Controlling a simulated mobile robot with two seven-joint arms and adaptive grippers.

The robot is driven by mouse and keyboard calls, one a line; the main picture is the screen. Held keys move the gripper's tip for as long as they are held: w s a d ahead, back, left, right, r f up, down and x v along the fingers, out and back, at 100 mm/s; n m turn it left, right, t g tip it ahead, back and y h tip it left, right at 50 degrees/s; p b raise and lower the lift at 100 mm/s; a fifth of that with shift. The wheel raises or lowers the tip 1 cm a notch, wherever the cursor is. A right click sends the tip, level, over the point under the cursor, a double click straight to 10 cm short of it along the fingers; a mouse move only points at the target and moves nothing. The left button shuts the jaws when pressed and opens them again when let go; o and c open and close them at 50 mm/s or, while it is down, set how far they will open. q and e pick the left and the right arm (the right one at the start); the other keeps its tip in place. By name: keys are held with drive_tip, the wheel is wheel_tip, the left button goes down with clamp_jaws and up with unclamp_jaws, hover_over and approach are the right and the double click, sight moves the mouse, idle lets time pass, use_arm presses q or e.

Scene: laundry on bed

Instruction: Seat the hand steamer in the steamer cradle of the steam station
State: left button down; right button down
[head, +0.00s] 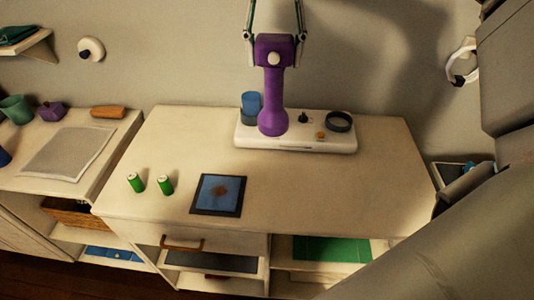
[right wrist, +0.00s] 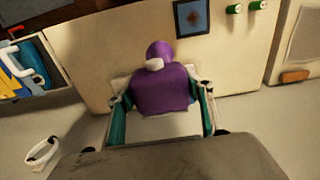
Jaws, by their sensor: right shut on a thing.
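The purple hand steamer (head: 272,95) is held upright in the head view, its wide head up and its rounded lower end overlapping the white steam station (head: 295,145). My right gripper (head: 275,38) is shut on the steamer's wide head. The right wrist view shows the steamer (right wrist: 163,88) between the teal fingers (right wrist: 161,112). The dark ring on the station's right end looks like the steamer cradle (head: 338,122); it is empty and to the right of the steamer. I cannot tell whether the steamer touches the station. My left gripper is in neither view.
A blue cup-like tank (head: 250,103) stands at the station's left end, beside the steamer. A dark knob (head: 304,118) and an orange button (head: 320,134) are on the station. Two green cylinders (head: 150,183) and a blue framed square (head: 218,194) lie in front. The cabinet top's right side is clear.

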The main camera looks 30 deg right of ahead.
sight(272, 112)
drive_tip(key=shift+w+a+r, duration=0.15)
drive_tip(key=shift+r, duration=0.05)
wheel_tip(272, 112, down, 15)
drive_tip(key=shift+f, duration=2.3)
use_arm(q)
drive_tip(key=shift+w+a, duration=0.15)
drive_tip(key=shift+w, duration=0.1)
use_arm(e)
drive_tip(key=shift+f, duration=0.3)
drive_tip(key=c, duration=0.9)
unclamp_jaws()
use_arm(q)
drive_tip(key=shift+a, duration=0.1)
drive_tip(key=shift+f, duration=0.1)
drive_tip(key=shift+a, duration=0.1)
